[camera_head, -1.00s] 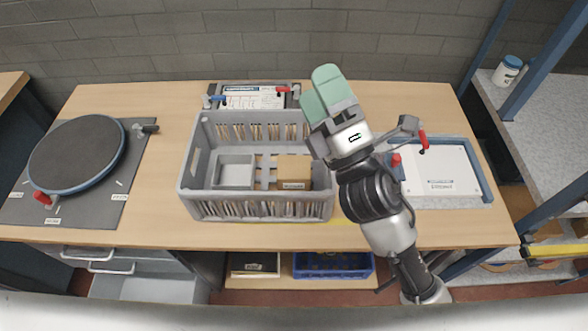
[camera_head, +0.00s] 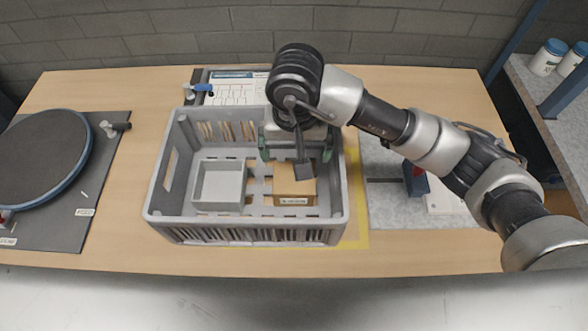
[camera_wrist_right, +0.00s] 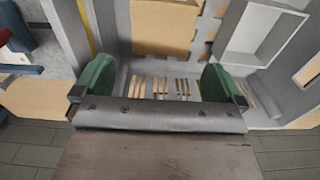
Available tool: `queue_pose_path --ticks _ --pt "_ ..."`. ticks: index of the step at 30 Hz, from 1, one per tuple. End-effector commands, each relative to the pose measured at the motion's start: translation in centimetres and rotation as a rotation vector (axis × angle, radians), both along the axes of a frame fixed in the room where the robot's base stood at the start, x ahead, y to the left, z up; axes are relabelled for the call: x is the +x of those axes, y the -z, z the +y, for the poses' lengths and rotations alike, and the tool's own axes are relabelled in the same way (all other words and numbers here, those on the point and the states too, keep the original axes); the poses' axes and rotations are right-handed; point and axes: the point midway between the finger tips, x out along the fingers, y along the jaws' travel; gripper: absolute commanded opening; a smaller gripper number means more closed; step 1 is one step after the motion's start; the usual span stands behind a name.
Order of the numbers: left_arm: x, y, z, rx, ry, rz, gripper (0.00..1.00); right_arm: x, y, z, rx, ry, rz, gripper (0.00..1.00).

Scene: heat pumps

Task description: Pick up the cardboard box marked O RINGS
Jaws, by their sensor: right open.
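The brown cardboard box (camera_head: 285,187) lies in the right part of the grey slatted crate (camera_head: 155,190). It has a small white label on its front, too small to read. A dark part of my right arm covers some of its top. In the wrist view the box (camera_wrist_right: 164,27) shows at the top, beyond my fingers. My right gripper (camera_head: 297,153) points down over the back right of the crate. Its green fingers are apart, with nothing seen between them, and lie nearer the crate's back wall than the box. The right gripper also shows in the wrist view (camera_wrist_right: 156,80). My left gripper is not seen.
A small grey tray (camera_head: 219,184) sits in the crate, left of the box. The crate walls stand around both. A panel with a blue-handled valve (camera_head: 198,88) lies behind the crate. A dark round plate (camera_head: 40,155) is at the left. Bare wood lies left of the crate.

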Motion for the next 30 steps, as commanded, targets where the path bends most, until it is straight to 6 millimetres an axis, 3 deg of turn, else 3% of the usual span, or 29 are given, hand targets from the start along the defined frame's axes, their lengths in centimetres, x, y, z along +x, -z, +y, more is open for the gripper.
queue_pose_path --ticks 4,10,13,16,22,30 --pt "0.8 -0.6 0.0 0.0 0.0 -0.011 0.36 -0.2 2.3 -0.1 -0.006 -0.002 0.004 1.0" --pt "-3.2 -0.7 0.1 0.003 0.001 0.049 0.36 -0.1 4.6 0.0 -0.003 -0.001 0.003 1.0" --pt "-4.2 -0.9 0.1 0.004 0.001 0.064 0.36 -0.1 5.2 0.0 -0.003 -0.001 0.004 1.0" --pt "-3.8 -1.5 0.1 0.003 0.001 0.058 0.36 0.1 6.4 0.1 -0.003 0.001 0.008 1.0" --pt "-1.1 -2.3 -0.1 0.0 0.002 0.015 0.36 0.4 9.3 0.3 -0.001 0.001 0.006 1.0" --pt "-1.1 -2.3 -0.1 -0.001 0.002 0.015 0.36 0.4 10.1 0.3 0.0 -0.001 0.002 1.0"
